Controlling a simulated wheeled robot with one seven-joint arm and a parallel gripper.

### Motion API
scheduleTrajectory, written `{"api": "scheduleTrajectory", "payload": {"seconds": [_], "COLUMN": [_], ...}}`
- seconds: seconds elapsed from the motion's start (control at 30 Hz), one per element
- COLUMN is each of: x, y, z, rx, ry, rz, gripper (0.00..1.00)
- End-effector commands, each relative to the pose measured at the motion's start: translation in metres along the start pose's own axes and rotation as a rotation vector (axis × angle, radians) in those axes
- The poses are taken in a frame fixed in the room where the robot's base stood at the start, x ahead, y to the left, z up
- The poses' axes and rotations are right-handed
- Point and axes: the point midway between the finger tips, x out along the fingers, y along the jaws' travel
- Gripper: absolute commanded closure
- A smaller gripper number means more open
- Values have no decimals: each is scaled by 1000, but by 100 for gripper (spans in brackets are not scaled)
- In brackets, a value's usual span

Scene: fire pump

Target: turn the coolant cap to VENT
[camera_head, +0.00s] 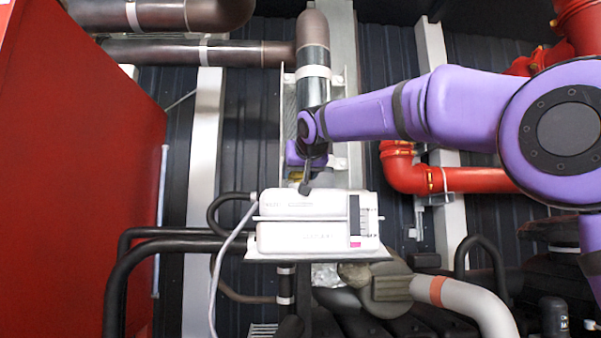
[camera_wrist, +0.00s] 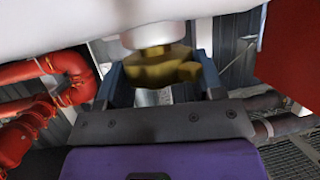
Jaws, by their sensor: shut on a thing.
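The coolant cap (camera_wrist: 158,70) is a yellow, lobed knob on a pale neck, seen close up in the wrist view. My gripper (camera_wrist: 161,75) has one finger on each side of it and is shut on it. In the head view my gripper (camera_head: 304,178) reaches in behind the top of the white tank (camera_head: 300,205). Only a small yellow patch of the cap shows there, and the rest is hidden. I cannot read any VENT mark or tell which way the cap points.
A grey cable (camera_head: 228,255) and black hoses (camera_head: 150,245) run at left. A red panel (camera_head: 70,170) fills the left side. Red pipes (camera_head: 460,180) lie at right, beneath my purple arm. A brown pipe (camera_head: 313,60) stands behind.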

Motion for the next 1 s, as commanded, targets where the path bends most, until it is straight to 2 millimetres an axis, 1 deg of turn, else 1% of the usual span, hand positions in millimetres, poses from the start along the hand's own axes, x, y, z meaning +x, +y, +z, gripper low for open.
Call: {"api": "scheduleTrajectory", "payload": {"seconds": [0.03,0.4,0.53,0.73,1.0], "x": [-1,1,1,1,1], "y": [-4,-4,-4,-4,-3], "z": [0,0,0,0,0], "rx": [9,112,138,162,173], "ry": [1,0,0,-1,-3], "rz": [29,272,334,391,414], "gripper": [62,62,62,62,62]}}
